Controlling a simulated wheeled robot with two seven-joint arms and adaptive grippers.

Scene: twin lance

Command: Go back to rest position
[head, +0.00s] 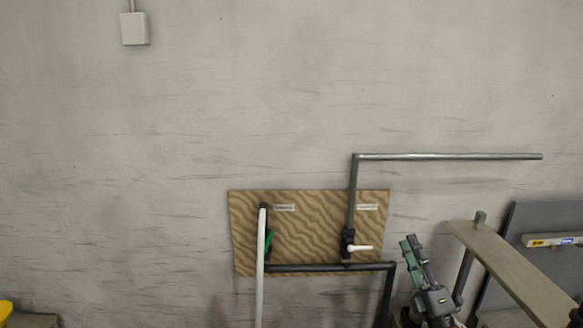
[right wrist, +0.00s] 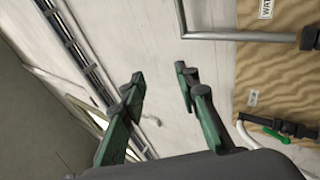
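My right gripper (head: 412,250) is at the lower right of the head view, in front of the wall and to the right of the wooden pipe board (head: 310,228). In the right wrist view the two green and black fingers of the right gripper (right wrist: 160,90) stand apart with nothing between them. The gripper touches nothing that I can see. My left gripper does not show in either view.
The board carries dark pipes (head: 330,267), a white pipe (head: 261,265), a green-handled valve (head: 269,241) and a white-handled valve (head: 359,248). A grey pipe (head: 450,156) runs right above it. A wooden plank (head: 515,272) stands close right of my right gripper.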

